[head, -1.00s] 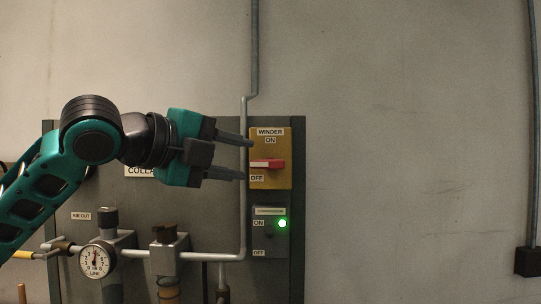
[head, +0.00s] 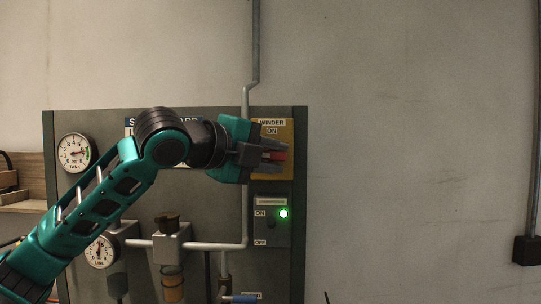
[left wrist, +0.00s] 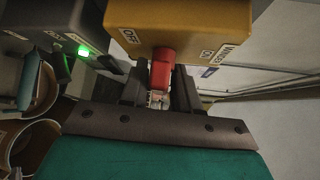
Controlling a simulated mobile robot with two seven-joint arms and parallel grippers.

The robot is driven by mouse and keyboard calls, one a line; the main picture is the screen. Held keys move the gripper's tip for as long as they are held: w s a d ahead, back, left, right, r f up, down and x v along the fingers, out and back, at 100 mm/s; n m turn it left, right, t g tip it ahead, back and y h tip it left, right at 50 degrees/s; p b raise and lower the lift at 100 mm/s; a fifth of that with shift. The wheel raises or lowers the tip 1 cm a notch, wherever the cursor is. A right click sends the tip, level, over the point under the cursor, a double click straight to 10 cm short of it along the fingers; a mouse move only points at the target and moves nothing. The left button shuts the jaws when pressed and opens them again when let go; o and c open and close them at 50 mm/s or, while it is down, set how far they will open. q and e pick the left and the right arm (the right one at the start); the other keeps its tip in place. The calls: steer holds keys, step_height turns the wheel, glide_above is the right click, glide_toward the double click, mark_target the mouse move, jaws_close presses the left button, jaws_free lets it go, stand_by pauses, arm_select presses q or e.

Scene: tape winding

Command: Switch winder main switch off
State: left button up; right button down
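The winder main switch is a yellow box (head: 286,131) on the grey panel, labelled WINDER, with ON at its top. Its red handle (head: 280,155) lies roughly level; my left gripper partly covers it, and the OFF label is hidden in the head view. My left gripper (head: 270,157) is at the switch, one finger above the handle and one below. In the left wrist view the red handle (left wrist: 162,68) sits between the two fingers (left wrist: 160,92), which look closed on it. The yellow box (left wrist: 180,22) shows its OFF label there. My right gripper is in neither view.
Below is the compressor switch box (head: 271,222) with a lit green lamp (head: 283,214). Pipes (head: 215,246), a tank gauge (head: 74,153) and a line gauge (head: 101,251) are on the panel. The wall on the right is bare up to a dark conduit box (head: 525,250).

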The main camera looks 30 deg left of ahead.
arm_select(q)
jaws_close()
steer(key=shift+f+n+t+b, duration=0.35)
steer(key=shift+n+t+b, duration=0.15)
steer(key=shift+b, duration=0.5)
steer(key=shift+n+t+b, duration=0.3)
steer(key=shift+r+h, duration=0.3)
steer(key=shift+h, duration=0.1)
steer(key=shift+t, duration=0.3)
steer(key=shift+o, duration=1.6)
jaws_free()
